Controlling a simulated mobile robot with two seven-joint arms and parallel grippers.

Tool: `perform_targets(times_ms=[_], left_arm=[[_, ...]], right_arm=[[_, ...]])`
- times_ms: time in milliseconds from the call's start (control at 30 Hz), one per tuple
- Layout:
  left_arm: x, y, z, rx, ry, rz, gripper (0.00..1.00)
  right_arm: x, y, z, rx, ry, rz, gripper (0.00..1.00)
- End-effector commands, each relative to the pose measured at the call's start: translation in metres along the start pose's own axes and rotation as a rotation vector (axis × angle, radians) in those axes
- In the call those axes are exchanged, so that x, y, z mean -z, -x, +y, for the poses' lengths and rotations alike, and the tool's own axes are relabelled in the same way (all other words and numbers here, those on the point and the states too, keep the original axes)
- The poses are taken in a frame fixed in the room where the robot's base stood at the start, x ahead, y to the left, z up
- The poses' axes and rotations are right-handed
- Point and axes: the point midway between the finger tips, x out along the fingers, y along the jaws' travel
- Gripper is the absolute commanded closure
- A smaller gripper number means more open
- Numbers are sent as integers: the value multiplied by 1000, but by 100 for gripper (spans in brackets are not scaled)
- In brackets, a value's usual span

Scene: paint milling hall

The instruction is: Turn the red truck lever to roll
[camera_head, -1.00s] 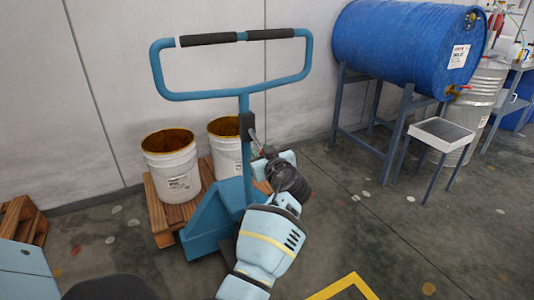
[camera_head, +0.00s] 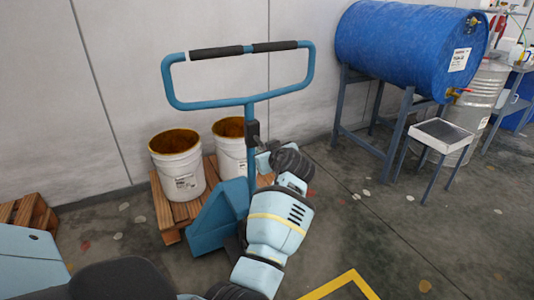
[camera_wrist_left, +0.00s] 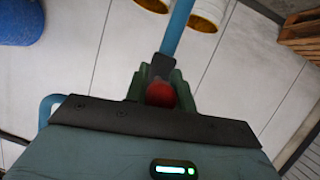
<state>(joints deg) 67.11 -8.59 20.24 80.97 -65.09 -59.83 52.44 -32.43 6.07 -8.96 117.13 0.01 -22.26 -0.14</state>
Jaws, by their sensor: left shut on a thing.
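The blue pallet truck has an upright tiller with a looped handle (camera_head: 239,78) and black grips. A black lever housing (camera_head: 253,130) sits on its post. In the left wrist view the red lever knob (camera_wrist_left: 160,94) sits between the green fingers of my left gripper (camera_wrist_left: 161,88), which is shut on it. In the head view my left gripper (camera_head: 263,162) is beside the post, just below the housing, and the knob is hidden there. The lever's position markings do not show. My right gripper is not in view.
Two white buckets (camera_head: 178,172) stand on a wooden pallet (camera_head: 168,225) behind the truck. A blue drum (camera_head: 400,48) lies on a steel stand (camera_head: 338,115) at the right, beside a small tray table (camera_head: 441,134). Floor at the right front is clear.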

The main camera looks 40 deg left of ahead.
Motion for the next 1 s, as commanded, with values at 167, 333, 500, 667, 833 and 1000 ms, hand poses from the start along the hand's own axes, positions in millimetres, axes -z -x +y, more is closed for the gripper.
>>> perform_targets(times_ms=[167, 333, 500, 667, 833, 1000], left_arm=[[7, 1, 2, -6, 3, 14, 59], [4, 1, 1, -4, 2, 9, 53], [3, 2, 1, -4, 2, 7, 53], [2, 17, 2, -5, 2, 6, 53], [2, 45, 1, -5, 3, 7, 53], [3, 68, 1, -5, 2, 8, 53]], right_arm=[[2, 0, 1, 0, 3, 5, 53], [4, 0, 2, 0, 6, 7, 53], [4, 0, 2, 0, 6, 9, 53], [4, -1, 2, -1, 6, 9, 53], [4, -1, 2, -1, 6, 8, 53], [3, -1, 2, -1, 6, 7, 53]])
